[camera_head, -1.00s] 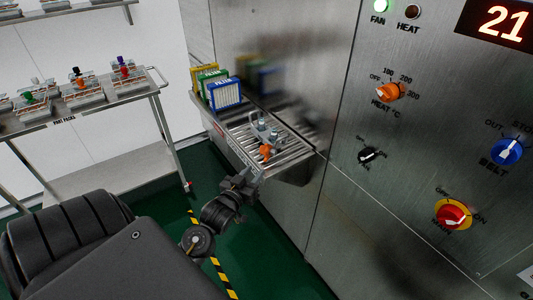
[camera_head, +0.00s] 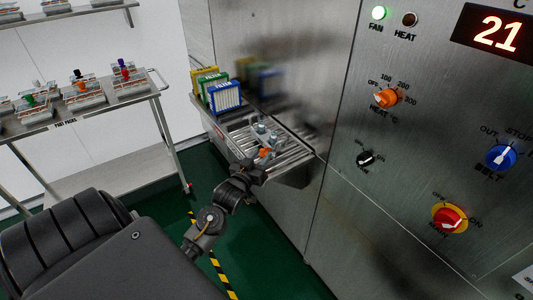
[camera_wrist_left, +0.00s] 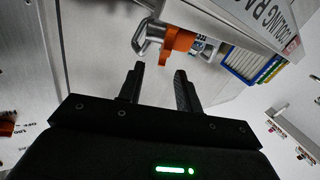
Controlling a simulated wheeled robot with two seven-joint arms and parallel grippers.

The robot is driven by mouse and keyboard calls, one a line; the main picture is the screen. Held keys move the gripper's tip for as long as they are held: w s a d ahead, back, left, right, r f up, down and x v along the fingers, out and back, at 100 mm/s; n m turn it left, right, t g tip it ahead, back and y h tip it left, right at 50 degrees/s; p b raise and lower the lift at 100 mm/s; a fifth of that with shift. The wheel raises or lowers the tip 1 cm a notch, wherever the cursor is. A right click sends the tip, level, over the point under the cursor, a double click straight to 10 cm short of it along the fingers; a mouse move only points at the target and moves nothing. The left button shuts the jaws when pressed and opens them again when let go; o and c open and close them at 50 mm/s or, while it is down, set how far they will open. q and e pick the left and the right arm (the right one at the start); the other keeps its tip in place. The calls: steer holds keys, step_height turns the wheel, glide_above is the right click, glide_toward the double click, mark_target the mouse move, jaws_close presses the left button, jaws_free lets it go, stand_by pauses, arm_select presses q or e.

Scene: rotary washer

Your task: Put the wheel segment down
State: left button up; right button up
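The wheel segment (camera_head: 265,131) looks like a grey metal piece with an orange part (camera_head: 264,153) at its near side. It rests on the slatted metal rack (camera_head: 292,151) against the machine. My left gripper (camera_head: 253,171) is at the near edge of the rack, close to the orange part. In the left wrist view the two fingers (camera_wrist_left: 159,70) stand apart with nothing between them. The orange part (camera_wrist_left: 177,40) and a grey metal loop (camera_wrist_left: 150,32) lie just beyond the fingertips, with a gap. My right gripper is in neither view.
Yellow, green and blue framed filters (camera_head: 224,96) stand at the rack's far end. The steel machine wall with knobs (camera_head: 388,97) rises on the right. A shelf cart (camera_head: 70,118) with several parts stands at left. Green floor (camera_head: 205,170) is open between them.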

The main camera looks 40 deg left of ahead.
mark_target(265, 150)
arm_select(q)
steer(key=p+x, duration=0.1)
steer(key=x, duration=0.3)
steer(key=shift+w+a+f, duration=0.15)
steer(key=shift+c, duration=0.4)
jaws_close()
